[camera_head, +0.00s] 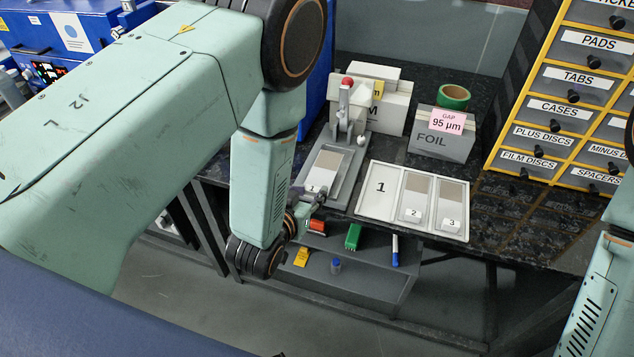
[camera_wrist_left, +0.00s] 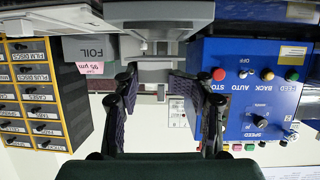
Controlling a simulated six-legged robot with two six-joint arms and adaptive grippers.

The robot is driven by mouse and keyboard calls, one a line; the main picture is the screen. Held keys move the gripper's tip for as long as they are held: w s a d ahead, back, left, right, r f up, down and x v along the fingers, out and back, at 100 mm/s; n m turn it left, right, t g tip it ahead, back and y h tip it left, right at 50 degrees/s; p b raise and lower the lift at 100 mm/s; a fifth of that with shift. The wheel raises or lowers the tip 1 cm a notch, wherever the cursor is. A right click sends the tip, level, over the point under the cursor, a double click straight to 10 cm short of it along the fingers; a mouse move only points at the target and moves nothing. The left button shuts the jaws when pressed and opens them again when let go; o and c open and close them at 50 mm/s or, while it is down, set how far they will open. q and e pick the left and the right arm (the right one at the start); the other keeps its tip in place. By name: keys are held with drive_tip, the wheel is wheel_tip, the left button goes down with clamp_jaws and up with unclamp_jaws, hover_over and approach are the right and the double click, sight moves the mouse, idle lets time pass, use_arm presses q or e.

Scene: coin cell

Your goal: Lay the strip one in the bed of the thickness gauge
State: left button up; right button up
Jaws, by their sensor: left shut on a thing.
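The thickness gauge (camera_head: 360,122), grey with a red knob, stands at the back of the bench. Strip one (camera_head: 327,162), grey with a white end marked 1, lies along its long bed (camera_head: 349,176). My left gripper (camera_head: 312,203) is at the near end of the bed and shut on the strip's white end; its fingers partly hide that end. I cannot tell whether the strip rests flat. The left wrist view is upside down and shows the fingers (camera_wrist_left: 152,88) with the gauge (camera_wrist_left: 160,14) beyond. My right gripper is out of view.
A white tray (camera_head: 376,211) right of the gauge has slot 1 empty and strips 2 (camera_head: 415,195) and 3 (camera_head: 452,197) in place. A foil box (camera_head: 437,146) stands behind it, labelled drawers (camera_head: 560,90) at right. A lower shelf (camera_head: 365,283) holds small items.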

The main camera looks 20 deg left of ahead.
sight(316, 184)
use_arm(q)
drive_tip(key=w, duration=0.5)
drive_tip(key=f, duration=0.2)
drive_tip(key=shift+w+d+f, duration=0.15)
drive_tip(key=shift+w+f, duration=0.2)
drive_tip(key=shift+w, duration=0.05)
drive_tip(key=shift+f, duration=0.45)
drive_tip(key=shift+f+b, duration=0.15)
drive_tip(key=shift+b, duration=0.2)
drive_tip(key=o, duration=1.3)
